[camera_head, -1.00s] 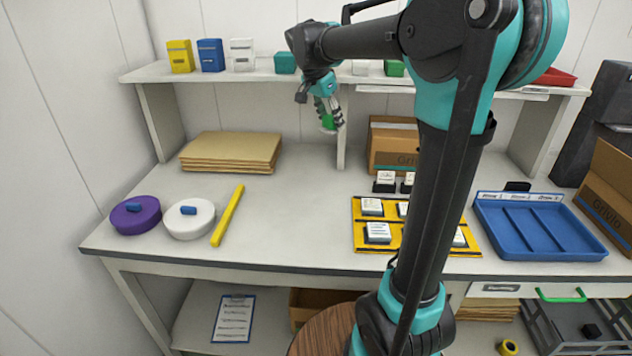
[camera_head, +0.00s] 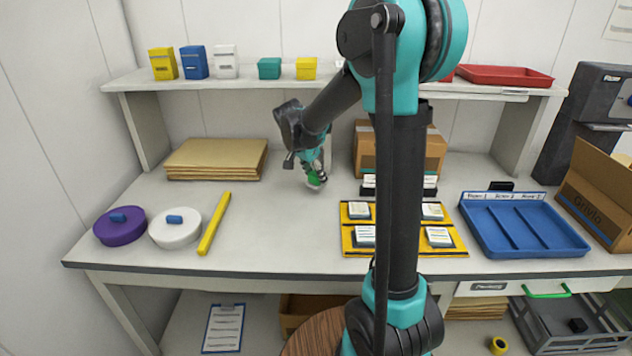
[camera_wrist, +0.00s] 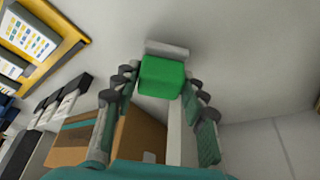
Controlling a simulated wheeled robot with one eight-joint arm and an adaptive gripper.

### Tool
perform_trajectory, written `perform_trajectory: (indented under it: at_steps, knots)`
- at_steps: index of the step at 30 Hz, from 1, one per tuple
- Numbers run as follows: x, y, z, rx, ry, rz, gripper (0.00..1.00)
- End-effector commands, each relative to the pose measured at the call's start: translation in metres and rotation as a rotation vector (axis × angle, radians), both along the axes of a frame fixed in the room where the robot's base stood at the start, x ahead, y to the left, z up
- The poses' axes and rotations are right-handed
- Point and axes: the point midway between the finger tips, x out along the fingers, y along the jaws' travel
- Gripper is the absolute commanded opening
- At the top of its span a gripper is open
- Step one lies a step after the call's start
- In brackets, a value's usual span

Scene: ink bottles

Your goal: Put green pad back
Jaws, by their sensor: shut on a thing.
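My gripper (camera_head: 316,172) is shut on a small green block (camera_head: 313,178), which I take to be the green pad. In the wrist view the green block (camera_wrist: 161,77) sits between my fingertips (camera_wrist: 162,84), with a pale grey strip along its far side. In the head view it is low over the bare middle of the table (camera_head: 270,225), left of the yellow mat (camera_head: 403,250). I cannot tell whether it touches the table.
Small cards or blocks stand on the mat. A cardboard box (camera_head: 434,155) is behind it, a blue tray (camera_head: 522,228) to the right. A yellow bar (camera_head: 214,224) and two round items lie left. The shelf (camera_head: 240,77) above holds several small boxes. My arm hides part of it.

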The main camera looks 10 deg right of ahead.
Motion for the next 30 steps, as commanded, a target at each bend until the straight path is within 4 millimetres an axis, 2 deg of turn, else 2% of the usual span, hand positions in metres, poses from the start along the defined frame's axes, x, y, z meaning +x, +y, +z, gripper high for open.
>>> perform_trajectory:
  at_steps: [5, 16, 17, 21, 30]
  knots:
    - [0.0, 0.0, -0.019, 0.0, 0.0, 0.0, 0.15]
    - [0.0, 0.0, -0.023, 0.0, 0.0, 0.0, 0.15]
    - [0.0, 0.0, -0.023, 0.0, 0.0, 0.0, 0.43]
    - [0.0, 0.0, -0.023, 0.0, 0.0, 0.0, 0.61]
    - [0.0, 0.0, -0.022, 0.0, 0.0, 0.0, 0.63]
